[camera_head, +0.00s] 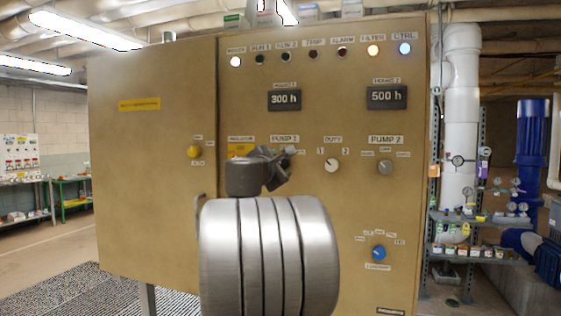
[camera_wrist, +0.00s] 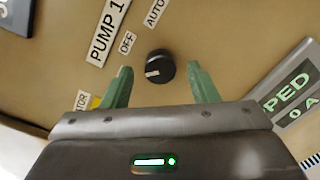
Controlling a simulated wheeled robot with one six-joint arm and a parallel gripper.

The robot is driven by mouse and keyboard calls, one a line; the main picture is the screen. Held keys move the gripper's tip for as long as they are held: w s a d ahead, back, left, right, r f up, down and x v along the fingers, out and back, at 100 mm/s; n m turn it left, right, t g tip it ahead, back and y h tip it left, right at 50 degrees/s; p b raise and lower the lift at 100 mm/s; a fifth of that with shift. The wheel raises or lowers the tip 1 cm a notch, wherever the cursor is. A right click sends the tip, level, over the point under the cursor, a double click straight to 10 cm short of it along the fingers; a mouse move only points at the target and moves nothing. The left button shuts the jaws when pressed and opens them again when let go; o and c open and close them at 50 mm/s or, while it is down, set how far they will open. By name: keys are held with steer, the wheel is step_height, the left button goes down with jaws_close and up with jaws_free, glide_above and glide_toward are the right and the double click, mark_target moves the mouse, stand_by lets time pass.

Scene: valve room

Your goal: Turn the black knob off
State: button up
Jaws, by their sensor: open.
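The black knob (camera_wrist: 160,67) is round with a pale pointer mark and sits on the tan panel in the wrist view. Labels reading "PUMP 1" (camera_wrist: 108,32), "OFF" (camera_wrist: 128,43) and "AUTO" (camera_wrist: 154,12) lie near it. My gripper (camera_wrist: 160,80) is open, its two green fingers on either side of the knob's lower part, with gaps showing on both sides. Whether the fingertips reach the knob's depth I cannot tell. In the head view my arm covers the area below the "PUMP 1" label (camera_head: 285,139), and the knob and the fingers are mostly hidden there.
The tan cabinet (camera_head: 140,200) fills the middle. Beside my arm are a white "DUTY" knob (camera_head: 332,166), a grey "PUMP 2" knob (camera_head: 385,167), a blue knob (camera_head: 378,252) and a yellow knob (camera_head: 194,152). Shelves with small jars (camera_head: 470,250) stand at right.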

steer(key=shift+w+d, duration=0.25)
steer(key=shift+w, duration=0.45)
steer(key=c, duration=1)
steer(key=shift+f+m+b, duration=0.1)
steer(key=shift+m+b, duration=0.3)
steer(key=m+b, duration=0.2)
steer(key=shift+f+m+b, duration=0.1)
steer(key=shift+m+b, duration=0.2)
steer(key=shift+m, duration=0.1)
steer(key=m+b, duration=0.3)
steer(key=m, duration=0.2)
steer(key=shift+b, duration=0.3)
